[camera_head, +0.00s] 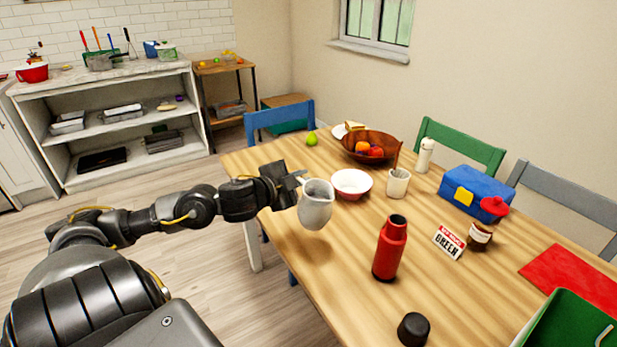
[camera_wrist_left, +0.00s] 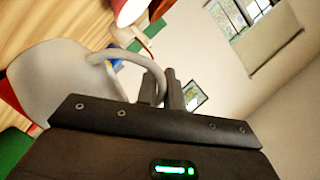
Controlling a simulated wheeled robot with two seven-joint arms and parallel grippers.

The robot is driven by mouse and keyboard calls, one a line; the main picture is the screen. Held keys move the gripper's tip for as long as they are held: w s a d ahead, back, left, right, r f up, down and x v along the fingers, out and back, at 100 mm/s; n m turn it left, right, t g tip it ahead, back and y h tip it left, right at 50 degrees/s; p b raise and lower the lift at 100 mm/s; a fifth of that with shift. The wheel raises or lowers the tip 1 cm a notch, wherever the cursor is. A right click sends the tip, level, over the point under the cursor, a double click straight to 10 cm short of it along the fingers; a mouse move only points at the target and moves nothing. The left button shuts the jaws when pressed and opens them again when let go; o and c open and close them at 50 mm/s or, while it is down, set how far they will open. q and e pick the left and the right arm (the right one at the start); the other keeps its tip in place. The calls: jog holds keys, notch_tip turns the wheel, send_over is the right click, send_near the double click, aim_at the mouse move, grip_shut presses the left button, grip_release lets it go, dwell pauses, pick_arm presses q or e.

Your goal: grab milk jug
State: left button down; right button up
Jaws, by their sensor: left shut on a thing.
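The milk jug (camera_head: 316,205) is grey-white and hangs above the near left part of the wooden table, with a shadow on the wood below it. My left gripper (camera_head: 299,181) is at the jug's left side, shut on its handle. In the left wrist view the jug (camera_wrist_left: 55,80) fills the left side, and its curved handle runs between the fingers of the gripper (camera_wrist_left: 162,88). My right gripper is not in view.
On the table (camera_head: 320,265), a white-red bowl (camera_head: 351,183) stands just right of the jug. The table's left front edge is clear.

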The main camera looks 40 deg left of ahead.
pick_arm(q)
jog(key=s, duration=0.1)
jog(key=s+r, duration=0.1)
jog(key=s, duration=0.1)
jog(key=shift+s+d+r, duration=0.15)
jog(key=shift+s+r, duration=0.05)
jog(key=shift+r, duration=0.15)
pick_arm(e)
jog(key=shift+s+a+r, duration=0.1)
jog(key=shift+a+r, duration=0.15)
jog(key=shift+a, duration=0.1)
pick_arm(q)
jog(key=shift+s+r+p, duration=0.1)
jog(key=shift+s+p, duration=0.05)
jog(key=shift+p, duration=0.15)
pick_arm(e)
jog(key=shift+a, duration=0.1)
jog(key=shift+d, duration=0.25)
